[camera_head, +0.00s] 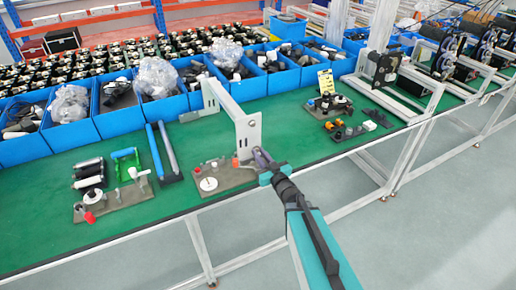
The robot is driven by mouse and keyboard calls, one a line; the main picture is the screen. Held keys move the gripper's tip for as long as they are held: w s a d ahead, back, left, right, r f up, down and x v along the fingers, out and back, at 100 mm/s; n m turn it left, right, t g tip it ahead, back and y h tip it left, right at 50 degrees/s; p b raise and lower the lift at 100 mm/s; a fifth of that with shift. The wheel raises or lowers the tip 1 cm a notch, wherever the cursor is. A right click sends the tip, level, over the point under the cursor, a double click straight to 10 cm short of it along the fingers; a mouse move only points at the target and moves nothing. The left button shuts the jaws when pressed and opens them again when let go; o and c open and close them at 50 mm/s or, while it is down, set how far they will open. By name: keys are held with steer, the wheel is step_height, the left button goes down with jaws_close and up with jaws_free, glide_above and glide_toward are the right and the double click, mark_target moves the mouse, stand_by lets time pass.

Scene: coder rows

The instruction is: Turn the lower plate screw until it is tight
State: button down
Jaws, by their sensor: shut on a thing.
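The light grey metal plate (247,133) stands upright on a brown base board (222,190) at the front of the green bench. It is the near end of a grey bracket. My gripper (262,158) reaches in from the lower right, with its fingertips at the lower right of this plate. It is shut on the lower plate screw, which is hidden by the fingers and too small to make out. How far the screw is turned in cannot be told.
A white disc (208,184) lies on the base board left of my gripper. Blue bins (107,119) line the back. The bench right of the gripper has small parts (352,129).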

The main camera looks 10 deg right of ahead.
steer(key=m+p, duration=0.3)
steer(key=shift+w+r, duration=0.1)
steer(key=shift+r, duration=0.1)
steer(key=shift+f+m+p, duration=0.15)
steer(key=shift+m+p, duration=0.55)
steer(key=shift+m, duration=0.4)
steer(key=c, duration=1.8)
jaws_free()
steer(key=shift+f, duration=0.1)
